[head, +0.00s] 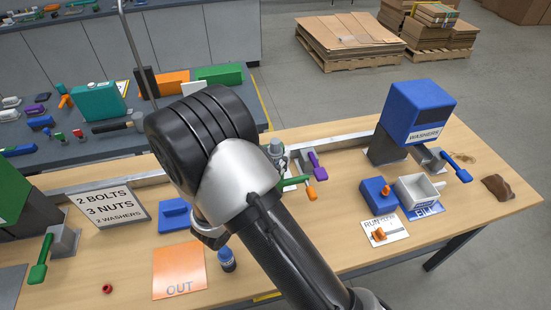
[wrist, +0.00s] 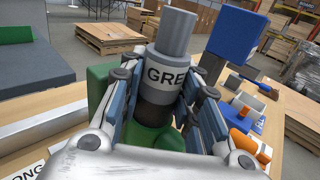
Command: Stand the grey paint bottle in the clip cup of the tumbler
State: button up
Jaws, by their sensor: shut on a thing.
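My gripper (wrist: 163,85) is shut on the grey paint bottle (wrist: 172,38), which has a pale label reading "GRE". The bottle stands roughly upright between the fingers, with a dark band below its label. Green parts (wrist: 165,138) show right below the bottle, and a green block (wrist: 98,82) is to its left; these may belong to the tumbler. I cannot tell whether the bottle's base is inside a clip cup or above it. In the head view my arm hides most of the gripper, and the bottle's grey top (head: 276,147) shows beside it.
A blue WASHERS dispenser (head: 416,108) with a blue lever stands at the right. A grey bin (head: 415,190) and a blue box (head: 377,193) are before it. An orange OUT mat (head: 179,270) and a dark blue bottle (head: 227,261) are at the front. A purple-handled part (head: 317,164) is close by.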

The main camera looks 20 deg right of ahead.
jog(key=shift+f+b, duration=0.55)
jog(key=shift+f, duration=0.25)
jog(key=shift+f, duration=0.4)
jog(key=shift+r, duration=0.35)
dwell(1.9)
jog(key=o, duration=1.2)
jog(key=shift+w, duration=0.15)
jog(key=v, duration=1.2)
jog(key=shift+r, duration=0.1)
